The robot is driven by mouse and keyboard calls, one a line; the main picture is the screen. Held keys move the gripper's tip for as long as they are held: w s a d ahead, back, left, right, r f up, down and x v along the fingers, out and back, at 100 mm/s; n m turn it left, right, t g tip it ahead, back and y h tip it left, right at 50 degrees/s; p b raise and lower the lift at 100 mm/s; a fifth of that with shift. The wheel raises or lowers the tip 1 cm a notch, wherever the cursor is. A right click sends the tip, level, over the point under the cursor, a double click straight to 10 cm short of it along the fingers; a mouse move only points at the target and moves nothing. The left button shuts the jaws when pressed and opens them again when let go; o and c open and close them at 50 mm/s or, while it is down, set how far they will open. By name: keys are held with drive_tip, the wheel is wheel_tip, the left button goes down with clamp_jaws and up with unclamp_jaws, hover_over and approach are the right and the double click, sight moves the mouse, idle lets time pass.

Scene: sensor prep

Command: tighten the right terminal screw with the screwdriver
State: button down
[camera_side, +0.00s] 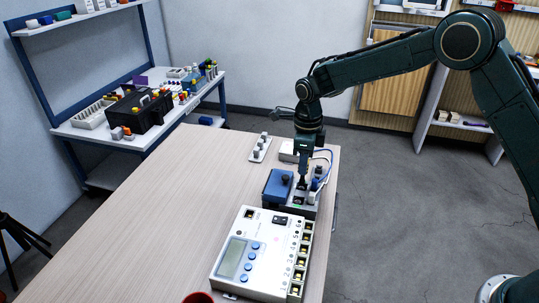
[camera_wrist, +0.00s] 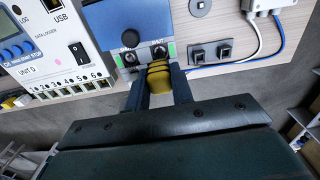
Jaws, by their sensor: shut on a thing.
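My gripper (camera_wrist: 160,88) is shut on the screwdriver (camera_wrist: 159,78), gripping its yellow handle with dark bands. In the side view my gripper (camera_side: 303,184) points down over the small terminal unit. The unit has a blue cover (camera_side: 277,186) with a dark knob, also in the wrist view (camera_wrist: 110,22). Two terminal screws show on its front edge, a left one (camera_wrist: 130,58) and a right one (camera_wrist: 159,51). The handle appears just in front of the right screw in the wrist view. The screwdriver's shaft and tip are hidden, so I cannot tell whether it touches the screw.
A white data logger (camera_side: 262,247) with a screen and several terminals stands close to the unit. Blue and white cables (camera_wrist: 265,45) run on the other side. A pale strip with grey knobs (camera_side: 260,148) lies farther back. The table's left part (camera_side: 180,200) is clear.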

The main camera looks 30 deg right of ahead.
drive_tip(key=shift+r, duration=0.65)
drive_tip(key=shift+r, duration=0.7)
drive_tip(key=shift+r, duration=0.35)
drive_tip(key=shift+r, duration=0.3)
drive_tip(key=shift+w, duration=0.1)
